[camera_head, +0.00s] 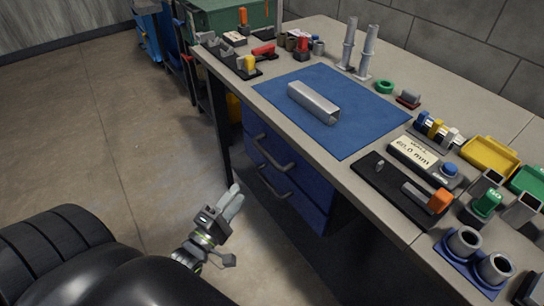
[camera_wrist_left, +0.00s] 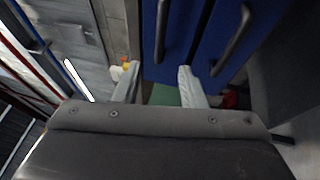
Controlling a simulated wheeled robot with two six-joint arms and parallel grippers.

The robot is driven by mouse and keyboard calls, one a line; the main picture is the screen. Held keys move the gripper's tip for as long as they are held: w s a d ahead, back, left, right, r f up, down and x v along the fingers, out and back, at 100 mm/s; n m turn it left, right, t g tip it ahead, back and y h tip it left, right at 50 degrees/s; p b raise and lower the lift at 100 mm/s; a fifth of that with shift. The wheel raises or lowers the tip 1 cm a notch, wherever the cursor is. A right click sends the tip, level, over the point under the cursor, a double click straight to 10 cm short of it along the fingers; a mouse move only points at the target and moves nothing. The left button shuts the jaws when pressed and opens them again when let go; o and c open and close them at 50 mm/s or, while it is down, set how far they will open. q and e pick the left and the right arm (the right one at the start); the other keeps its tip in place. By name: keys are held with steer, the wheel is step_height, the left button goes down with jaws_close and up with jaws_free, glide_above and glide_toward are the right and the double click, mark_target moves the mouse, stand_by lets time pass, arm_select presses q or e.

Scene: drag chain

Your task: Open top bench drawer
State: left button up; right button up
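The blue bench drawers (camera_head: 300,187) are under the bench top, with dark bar handles on their fronts. The top drawer's handle (camera_head: 271,154) is just below the bench top, and a lower handle (camera_head: 273,184) is beneath it. The drawer fronts look closed. My left gripper (camera_head: 234,201) is in front of the drawers, at the lower left of the handles and apart from them. In the left wrist view its two fingers (camera_wrist_left: 156,74) are spread with nothing between them. Two handles show beyond them, one at left (camera_wrist_left: 162,30) and one at right (camera_wrist_left: 232,42). My right gripper is out of view.
The bench top (camera_head: 362,172) holds a blue mat (camera_head: 365,108) with a grey metal channel (camera_head: 314,102) on it. Several small parts and fixtures line the bench edges. A green box (camera_head: 232,16) stands at the back. The floor (camera_head: 130,120) left of the bench is clear.

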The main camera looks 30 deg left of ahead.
mark_target(267, 153)
arm_select(q)
steer(key=w+p, duration=0.1)
steer(key=w, duration=0.4)
steer(key=w+r, duration=0.1)
steer(key=w, duration=0.4)
steer(key=w+r+p, duration=0.1)
steer(key=w, duration=0.4)
steer(key=shift+w+a+r+p, duration=0.1)
steer(key=shift+r+p, duration=0.15)
steer(key=shift+p, duration=0.1)
steer(key=shift+c, duration=0.4)
jaws_close()
